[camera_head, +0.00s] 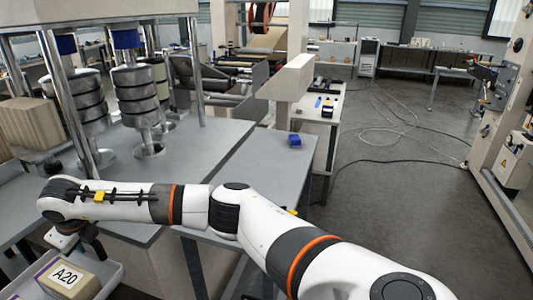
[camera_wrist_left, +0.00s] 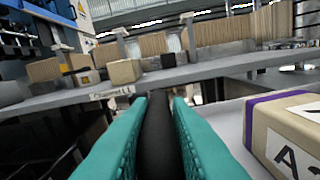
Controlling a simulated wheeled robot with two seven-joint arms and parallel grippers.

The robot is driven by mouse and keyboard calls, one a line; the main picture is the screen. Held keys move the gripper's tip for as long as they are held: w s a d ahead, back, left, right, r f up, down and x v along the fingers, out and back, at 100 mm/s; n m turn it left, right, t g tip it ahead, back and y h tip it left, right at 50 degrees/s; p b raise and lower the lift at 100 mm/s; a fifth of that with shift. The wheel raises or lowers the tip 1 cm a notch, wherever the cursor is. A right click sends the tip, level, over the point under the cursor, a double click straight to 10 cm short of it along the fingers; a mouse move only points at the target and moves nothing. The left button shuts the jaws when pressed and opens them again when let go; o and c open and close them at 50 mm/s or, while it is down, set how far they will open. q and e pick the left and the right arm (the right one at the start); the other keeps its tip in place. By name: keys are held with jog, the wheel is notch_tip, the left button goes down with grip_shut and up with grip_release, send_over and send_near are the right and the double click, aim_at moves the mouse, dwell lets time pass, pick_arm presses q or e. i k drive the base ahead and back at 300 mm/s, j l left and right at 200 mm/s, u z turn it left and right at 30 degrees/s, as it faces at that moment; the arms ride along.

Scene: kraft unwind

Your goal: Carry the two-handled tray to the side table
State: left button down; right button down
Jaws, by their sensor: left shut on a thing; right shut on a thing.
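The light grey tray (camera_head: 108,276) shows in part at the lower left of the head view and carries a cardboard box (camera_head: 72,280) labelled A20. The tray also shows at the right of the left wrist view (camera_wrist_left: 232,122), beside the box (camera_wrist_left: 285,135) with its purple band. My left gripper (camera_wrist_left: 158,112) has its teal fingers shut on a dark bar, the tray's handle; it is outside the head view. My right gripper (camera_head: 85,243) is at the tray's far edge, shut on the other handle, its fingertips mostly hidden by the wrist. I cannot tell which surface is the side table.
A grey worktop (camera_head: 262,165) with a small blue item (camera_head: 294,141) lies behind my right arm. A press with metal columns (camera_head: 68,100) stands at the left. In the left wrist view, a grey shelf (camera_wrist_left: 200,70) with cartons (camera_wrist_left: 125,71) stands ahead. Open floor (camera_head: 400,190) with cables lies at the right.

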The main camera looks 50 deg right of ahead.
aim_at(259, 179)
jog(key=z, duration=0.95)
jog(key=i+z, duration=0.2)
jog(key=z, duration=0.3)
jog(key=i+z, duration=0.25)
jog(key=z, duration=0.2)
jog(key=i+j, duration=0.2)
jog(key=i, duration=0.15)
jog(key=i+j, duration=0.25)
jog(key=i, duration=0.05)
